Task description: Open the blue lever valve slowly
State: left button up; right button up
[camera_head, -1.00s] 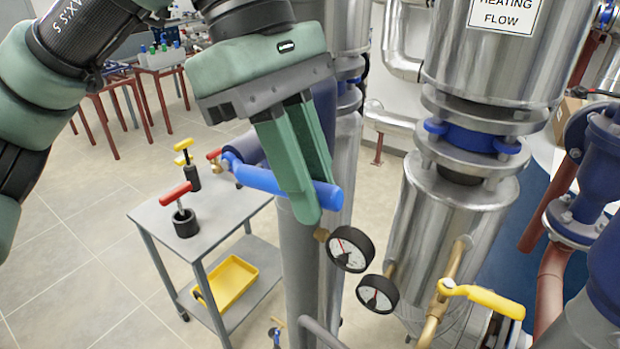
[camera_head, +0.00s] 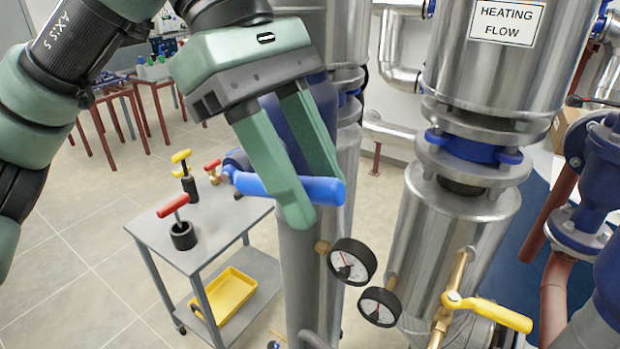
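The blue lever (camera_head: 321,189) of the valve lies nearly level across the upright pipe in the middle of the head view. Its left end meets the valve beside the pipe. My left gripper (camera_head: 317,203) comes from the upper left with two green fingers. One finger passes in front of the lever and the other behind it. The fingers look closed around the lever near its free right end; the front finger hides a short stretch of it. The valve body is partly hidden behind the lever and gripper. My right gripper is not in view.
Two pressure gauges (camera_head: 352,262) (camera_head: 379,307) sit just below the lever. A yellow lever (camera_head: 490,312) is at lower right. A grey cart (camera_head: 220,228) at left carries red- and yellow-handled parts, with a yellow tray (camera_head: 228,296) below. Large steel pipes (camera_head: 450,235) stand at right.

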pick_arm(q)
jog(key=shift+w+a, duration=0.1)
jog(key=shift+a, duration=0.05)
jog(key=shift+r, duration=0.1)
jog(key=shift+w+r, duration=0.1)
jog(key=shift+r, duration=0.2)
jog(key=v, duration=0.7)
jog(key=shift+a+f+b, duration=0.1)
jog(key=shift+a+b, duration=0.1)
jog(key=shift+b, duration=0.15)
